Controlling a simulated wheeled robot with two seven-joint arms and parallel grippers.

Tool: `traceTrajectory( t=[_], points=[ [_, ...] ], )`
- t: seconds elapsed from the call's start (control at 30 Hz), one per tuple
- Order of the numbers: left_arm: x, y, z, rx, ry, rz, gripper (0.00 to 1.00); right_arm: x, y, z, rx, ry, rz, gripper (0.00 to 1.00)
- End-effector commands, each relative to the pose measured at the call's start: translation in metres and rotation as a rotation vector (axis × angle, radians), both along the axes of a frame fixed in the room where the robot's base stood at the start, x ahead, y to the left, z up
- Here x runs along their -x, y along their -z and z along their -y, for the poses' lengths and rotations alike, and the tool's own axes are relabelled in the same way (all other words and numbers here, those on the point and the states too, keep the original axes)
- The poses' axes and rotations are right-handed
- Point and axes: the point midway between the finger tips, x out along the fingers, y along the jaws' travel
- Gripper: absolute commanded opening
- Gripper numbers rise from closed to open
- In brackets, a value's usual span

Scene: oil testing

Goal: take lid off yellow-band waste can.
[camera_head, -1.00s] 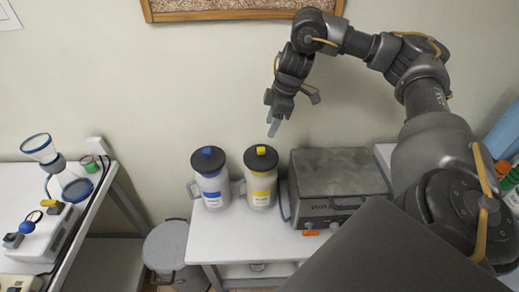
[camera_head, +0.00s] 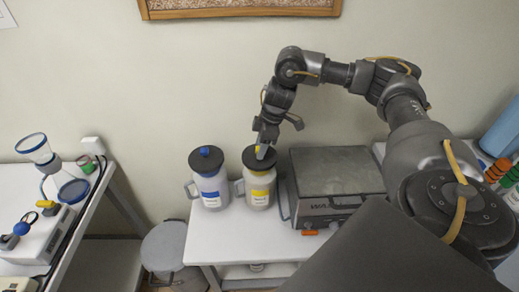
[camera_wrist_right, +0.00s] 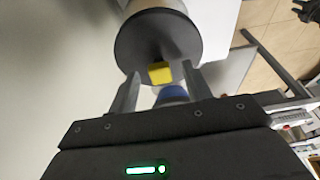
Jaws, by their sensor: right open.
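The yellow-band waste can (camera_head: 259,191) is a white jug standing upright on the white table. Its round black lid (camera_head: 247,160) is on, with a small yellow knob on top. My right gripper (camera_head: 263,152) points down at the lid from above. In the right wrist view the gripper (camera_wrist_right: 160,72) is open, with the yellow knob (camera_wrist_right: 161,75) between or just beyond its fingertips. Contact with the knob cannot be told. The black lid (camera_wrist_right: 150,35) fills the upper middle there. My left gripper is not seen in the head view.
A blue-band can (camera_head: 211,189) stands close on the left; its blue knob (camera_wrist_right: 172,94) shows in the wrist view. A grey metal box (camera_head: 336,172) stands close on the right. The wall is behind. The table (camera_head: 222,246) is clear in front.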

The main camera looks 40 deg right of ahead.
Motion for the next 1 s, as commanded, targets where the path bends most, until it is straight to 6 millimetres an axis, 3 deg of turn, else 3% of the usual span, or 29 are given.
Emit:
traceTrajectory(
  t=[0.2,0.57,0.87,1.0],
  points=[
    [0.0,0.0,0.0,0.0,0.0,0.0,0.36,0.0,0.001,0.0,-0.001,0.0,0.001,0.46],
    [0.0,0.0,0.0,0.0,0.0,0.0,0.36,0.0,0.0,0.0,-0.001,0.0,0.001,0.01],
    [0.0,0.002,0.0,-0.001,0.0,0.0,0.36,0.0,-0.002,0.0,-0.001,-0.001,0.001,0.01],
    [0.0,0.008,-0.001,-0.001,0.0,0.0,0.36,-0.001,-0.013,-0.001,-0.002,-0.002,0.005,0.01]
  ],
)
